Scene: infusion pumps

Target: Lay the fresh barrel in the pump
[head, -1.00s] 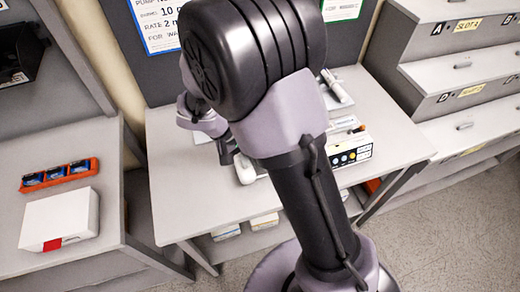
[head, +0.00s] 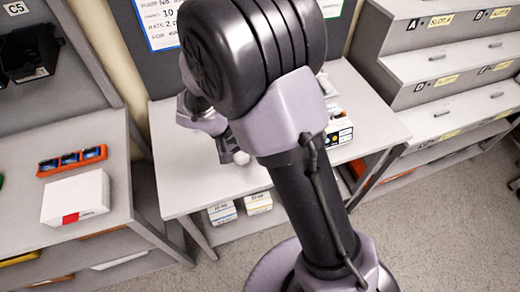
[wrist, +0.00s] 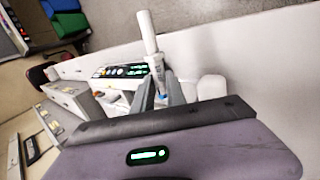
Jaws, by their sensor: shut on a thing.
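In the wrist view my gripper (wrist: 162,90) is shut on a white, tube-like barrel (wrist: 148,32), which sticks up beyond the fingertips. Its lower end lies between the fingers. The pump (wrist: 122,71), a pale box with a dark panel of coloured buttons and a green display, is just beyond and left of the fingers. In the head view the pump (head: 340,133) stands on the middle table, partly hidden behind my arm. My gripper's fingers are mostly hidden there.
A white rounded object (wrist: 211,87) is right of the fingers. The middle table (head: 185,190) has bare room at its front left. The left table holds an orange tray (head: 72,160) and a white box (head: 76,198). Grey stepped drawers (head: 450,85) stand at the right.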

